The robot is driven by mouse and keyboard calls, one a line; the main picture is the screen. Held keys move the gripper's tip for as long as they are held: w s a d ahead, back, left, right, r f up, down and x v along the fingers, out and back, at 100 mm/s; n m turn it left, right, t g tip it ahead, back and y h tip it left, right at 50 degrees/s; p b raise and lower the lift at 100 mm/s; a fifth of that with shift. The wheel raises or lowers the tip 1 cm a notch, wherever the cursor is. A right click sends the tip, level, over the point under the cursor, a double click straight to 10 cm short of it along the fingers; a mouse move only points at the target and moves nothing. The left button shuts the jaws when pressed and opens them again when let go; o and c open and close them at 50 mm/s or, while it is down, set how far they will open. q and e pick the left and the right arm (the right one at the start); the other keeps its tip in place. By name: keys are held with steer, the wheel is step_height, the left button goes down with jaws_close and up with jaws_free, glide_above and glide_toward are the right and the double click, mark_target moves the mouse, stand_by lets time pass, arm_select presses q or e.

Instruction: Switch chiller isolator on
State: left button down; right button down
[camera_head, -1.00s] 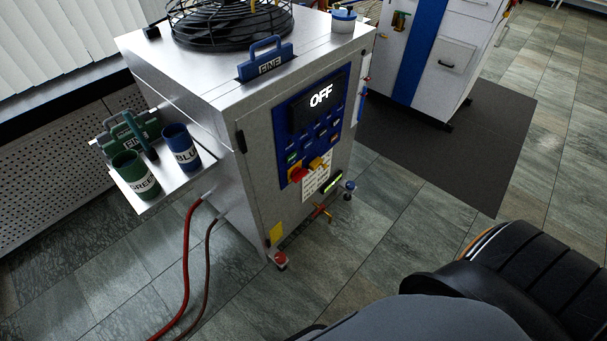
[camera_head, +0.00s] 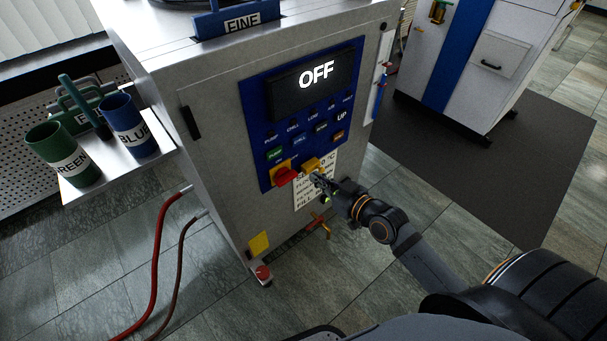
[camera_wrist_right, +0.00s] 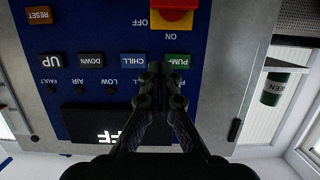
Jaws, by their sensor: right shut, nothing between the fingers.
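The chiller's blue control panel (camera_head: 300,115) is on the front of a grey metal cabinet, and its display (camera_head: 316,78) reads OFF. The isolator is a red knob (camera_head: 286,177) on a yellow plate at the panel's lower left. In the wrist view the red knob (camera_wrist_right: 174,4) is cut by the top edge, with OFF and ON printed beside its plate. My right gripper (camera_head: 318,178) is shut and empty, just right of the red knob in the head view. In the wrist view its closed fingertips (camera_wrist_right: 161,70) lie over the panel between the CHILL and PUMP buttons. Contact cannot be told.
A yellow handle (camera_head: 312,163) sits right beside the isolator. A side shelf (camera_head: 115,178) holds a green cup (camera_head: 62,155) and a blue cup (camera_head: 128,124). A red hose (camera_head: 157,240) runs down at the left. A dark mat (camera_head: 480,160) lies right of the cabinet.

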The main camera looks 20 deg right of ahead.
mark_target(285, 177)
steer(key=shift+r, duration=0.15)
